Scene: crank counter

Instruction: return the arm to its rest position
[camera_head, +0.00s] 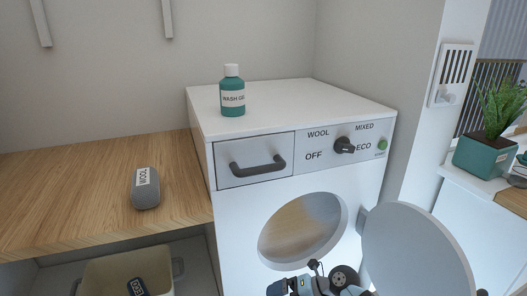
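My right arm (343,278) shows at the bottom edge, in front of the washing machine (230,225) and beside its open round door (415,255). The end of my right gripper (280,288) points left, low in front of the round opening (303,230). It is small and partly cut off, so I cannot tell whether its fingers are open or shut. I see nothing clearly held in it. My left arm and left gripper are out of view.
A green wash bottle (232,95) stands on the machine. A drawer handle (258,165), black dial (345,146) and green button (382,144) are on its front. A grey item labelled WOOL (146,190) lies on the wooden counter (70,190). A basket (105,272) sits below.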

